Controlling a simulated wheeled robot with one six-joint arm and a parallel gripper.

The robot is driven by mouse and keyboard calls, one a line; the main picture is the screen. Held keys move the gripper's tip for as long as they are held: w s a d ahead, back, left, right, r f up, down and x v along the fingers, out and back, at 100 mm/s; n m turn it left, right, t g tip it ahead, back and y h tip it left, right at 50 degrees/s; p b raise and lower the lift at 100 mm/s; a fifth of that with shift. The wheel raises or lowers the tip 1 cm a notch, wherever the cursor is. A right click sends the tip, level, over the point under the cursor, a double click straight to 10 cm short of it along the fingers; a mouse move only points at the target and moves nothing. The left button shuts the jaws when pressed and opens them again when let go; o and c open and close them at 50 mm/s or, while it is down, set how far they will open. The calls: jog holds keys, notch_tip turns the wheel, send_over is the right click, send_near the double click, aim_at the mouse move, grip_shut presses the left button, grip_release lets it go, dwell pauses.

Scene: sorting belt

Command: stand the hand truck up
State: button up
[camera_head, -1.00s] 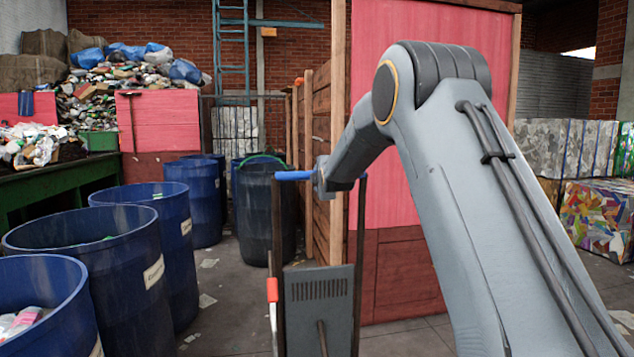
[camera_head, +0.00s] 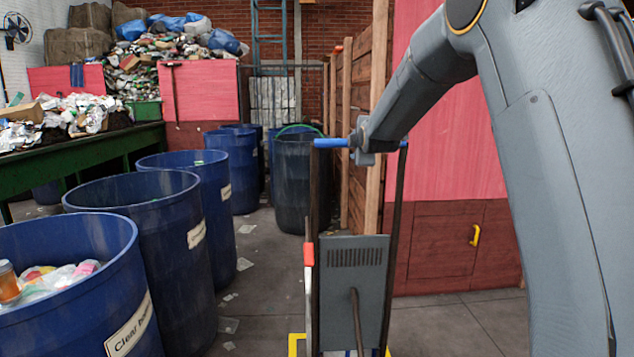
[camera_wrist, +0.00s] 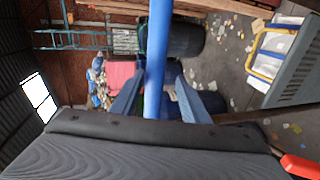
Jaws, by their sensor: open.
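The hand truck has two dark rails, a blue top handle (camera_head: 331,143) and a grey panel (camera_head: 352,268) with slots. A red grip (camera_head: 308,254) sits on its left side. Its rails look nearly upright in the head view, and its foot is cut off by the bottom edge. My gripper (camera_head: 366,146) is at the blue handle, partly hidden behind its own wrist. In the wrist view the blue handle (camera_wrist: 158,45) runs between the two spread fingers of my gripper (camera_wrist: 160,82). I cannot tell whether a finger touches it.
Blue barrels (camera_head: 188,213) stand along the left, and a dark barrel (camera_head: 295,180) stands behind the hand truck. A wooden partition (camera_head: 362,110) and a pink and red wall (camera_head: 460,240) close the right side. Paper scraps lie on the open floor (camera_head: 262,260) between barrels and hand truck.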

jog(key=s+f+m+g, duration=0.45)
jog(key=s+f, duration=0.55)
jog(key=s, duration=0.4)
jog(key=s+f+m+g, duration=0.4)
jog(key=s+f+m, duration=0.2)
jog(key=s+f, duration=0.55)
jog(key=s+f+m+g, duration=0.3)
jog(key=s, duration=1.1)
jog(key=s+f+m+g, duration=0.3)
jog(key=s+f+m, duration=0.1)
jog(key=s, duration=1)
jog(key=shift+s+d+f+g, duration=0.15)
jog(key=shift+s+d+g, duration=0.1)
jog(key=shift+s+g, duration=0.1)
